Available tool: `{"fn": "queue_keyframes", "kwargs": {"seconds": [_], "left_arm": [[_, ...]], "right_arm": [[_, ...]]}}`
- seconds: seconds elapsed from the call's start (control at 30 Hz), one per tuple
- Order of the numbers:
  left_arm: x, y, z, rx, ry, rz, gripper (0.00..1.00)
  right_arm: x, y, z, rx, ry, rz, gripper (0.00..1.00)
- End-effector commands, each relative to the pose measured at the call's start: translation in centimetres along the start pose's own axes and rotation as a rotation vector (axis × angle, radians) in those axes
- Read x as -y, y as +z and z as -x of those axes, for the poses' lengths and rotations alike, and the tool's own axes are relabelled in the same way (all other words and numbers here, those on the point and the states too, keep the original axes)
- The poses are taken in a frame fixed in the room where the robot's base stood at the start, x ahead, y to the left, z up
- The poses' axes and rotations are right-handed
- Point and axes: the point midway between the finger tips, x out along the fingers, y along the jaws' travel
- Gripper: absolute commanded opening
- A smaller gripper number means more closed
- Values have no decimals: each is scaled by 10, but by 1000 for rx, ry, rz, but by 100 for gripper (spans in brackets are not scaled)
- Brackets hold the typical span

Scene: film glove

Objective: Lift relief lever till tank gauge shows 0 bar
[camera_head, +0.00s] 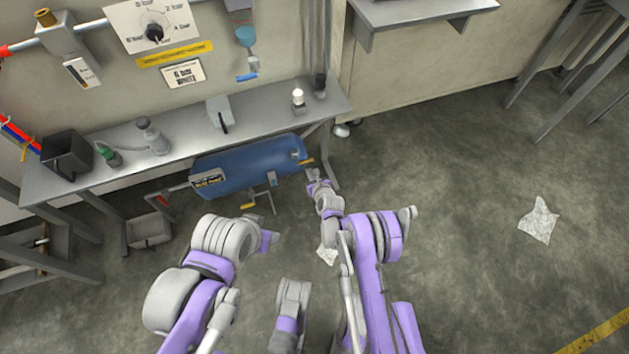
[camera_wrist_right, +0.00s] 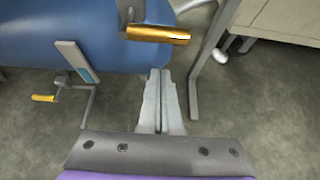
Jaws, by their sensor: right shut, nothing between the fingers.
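The blue tank (camera_head: 245,168) lies under the bench. It also fills the upper left of the right wrist view (camera_wrist_right: 70,35). A gold-coloured lever handle (camera_head: 306,162) is at its right end and shows near in the right wrist view (camera_wrist_right: 158,34). My right gripper (camera_head: 316,180) has its fingers shut and empty; in the wrist view the fingertips (camera_wrist_right: 160,72) show just below the gold handle, apart from it in the picture. A white dial (camera_head: 140,22) marked in bar hangs on the wall; its reading is unclear. My left gripper's fingers do not show.
A second yellow handle (camera_wrist_right: 45,98) on a bent rod hangs below the tank. A bench leg (camera_wrist_right: 205,70) stands right of my right gripper. The bench (camera_head: 185,130) holds a bottle (camera_head: 152,137) and a dark box (camera_head: 66,153). The floor to the right is mostly clear.

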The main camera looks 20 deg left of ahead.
Motion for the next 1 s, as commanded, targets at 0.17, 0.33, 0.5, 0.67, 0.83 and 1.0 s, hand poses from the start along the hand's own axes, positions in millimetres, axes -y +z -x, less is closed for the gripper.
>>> {"fn": "queue_keyframes", "kwargs": {"seconds": [0.17,0.33,0.5,0.67,0.83,1.0], "left_arm": [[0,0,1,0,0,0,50],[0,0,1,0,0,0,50],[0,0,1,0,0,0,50],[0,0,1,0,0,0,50],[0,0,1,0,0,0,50],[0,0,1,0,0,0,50]], "right_arm": [[0,23,10,0,0,2,0],[0,30,13,1,0,2,0],[0,30,13,1,0,1,0],[0,30,13,1,0,2,0],[4,29,15,1,-6,10,0],[12,27,20,1,-20,33,0]]}}
